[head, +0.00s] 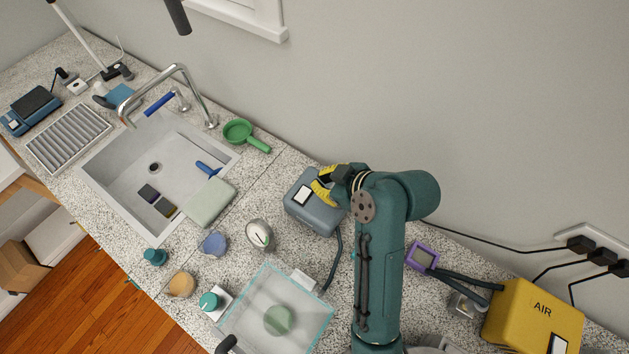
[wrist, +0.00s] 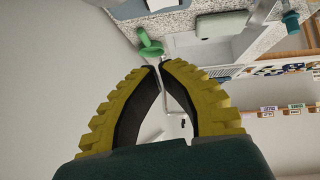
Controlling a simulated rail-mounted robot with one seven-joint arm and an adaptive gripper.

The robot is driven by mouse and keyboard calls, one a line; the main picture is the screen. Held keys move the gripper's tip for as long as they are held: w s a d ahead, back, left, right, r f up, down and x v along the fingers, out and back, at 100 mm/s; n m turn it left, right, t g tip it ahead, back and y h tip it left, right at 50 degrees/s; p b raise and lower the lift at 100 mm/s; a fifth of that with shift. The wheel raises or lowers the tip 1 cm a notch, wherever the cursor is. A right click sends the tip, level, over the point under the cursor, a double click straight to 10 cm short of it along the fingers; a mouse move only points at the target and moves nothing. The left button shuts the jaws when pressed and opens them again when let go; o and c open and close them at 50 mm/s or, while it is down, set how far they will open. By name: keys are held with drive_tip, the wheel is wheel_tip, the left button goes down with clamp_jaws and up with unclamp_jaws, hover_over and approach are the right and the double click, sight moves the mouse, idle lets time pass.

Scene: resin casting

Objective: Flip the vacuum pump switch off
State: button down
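The vacuum pump appears to be the blue-grey box (head: 313,217) on the counter against the wall, with a white label (head: 303,196) on its top and a dark hose leading from it. My gripper (head: 320,191), with yellow ribbed fingers, is over the pump's right part and hides some of it. I cannot tell whether it touches the pump. In the wrist view the fingertips (wrist: 158,66) come together with nothing seen between them. The pump's switch cannot be made out in either view.
A clear-lidded box (head: 250,318) holding a green round piece stands in front. A round gauge (head: 259,234) lies left of the hose. A green strainer (head: 239,132) is by the sink (head: 108,190). A yellow AIR box (head: 528,318) stands right of my arm.

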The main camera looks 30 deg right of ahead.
hover_over(304, 189)
drive_tip(key=f, duration=0.6)
drive_tip(key=shift+a+f+b, duration=0.2)
drive_tip(key=shift+f+b, duration=0.1)
drive_tip(key=shift+d+f, duration=0.15)
drive_tip(key=shift+f, duration=0.75)
drive_tip(key=shift+d+f, duration=0.1)
drive_tip(key=shift+f, duration=0.75)
